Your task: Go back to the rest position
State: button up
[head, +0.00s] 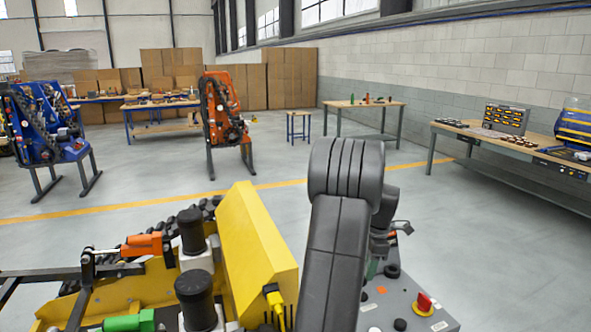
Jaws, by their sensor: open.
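My dark grey arm rises from the bottom centre in the head view and bends over at the top. Its far end comes down behind the upper link. My gripper (401,229) shows only in part to the right of the arm; it is open, and I see nothing held in it. It is at the right of a yellow tracked carrier (262,245), apart from its yellow housing in the picture. The carrier has an orange handle (143,244), a green handle (129,322) and two black-capped cylinders (193,286).
An orange tracked machine (222,120) and a blue one (45,130) stand on legs further back. A workbench (545,152) with tools and a case stands at the right wall. Other tables stand at the back. The grey floor between is open. A red stop button (424,302) shows lower right.

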jog(key=f, duration=0.3)
jog(key=a+f, duration=0.1)
jog(key=f, duration=0.1)
jog(key=shift+a+h+b, duration=0.1)
jog(key=shift+h+b, duration=0.3)
jog(key=shift+b, duration=0.25)
jog(key=shift+s+a+t+h+b, duration=0.3)
jog(key=shift+a+h+b, duration=0.15)
jog(key=shift+b, duration=0.4)
jog(key=h+b, duration=0.1)
jog(key=b, duration=0.2)
jog(key=a+h+b, duration=0.1)
jog(key=b, duration=0.2)
jog(key=t+h+b, duration=0.1)
jog(key=b, duration=0.2)
jog(key=shift+s+a+f, duration=0.3)
jog(key=shift+a, duration=0.1)
jog(key=shift+s+a+f+t+h+b, duration=0.15)
jog(key=shift+h+b, duration=0.15)
jog(key=shift+b, duration=0.35)
jog(key=shift+w+a+t+h+b, duration=0.15)
jog(key=shift+h+b, duration=0.1)
jog(key=shift+b, duration=0.35)
jog(key=p+v, duration=0.1)
jog(key=v, duration=1)
jog(key=shift+r+p, duration=0.3)
jog(key=shift+d, duration=0.15)
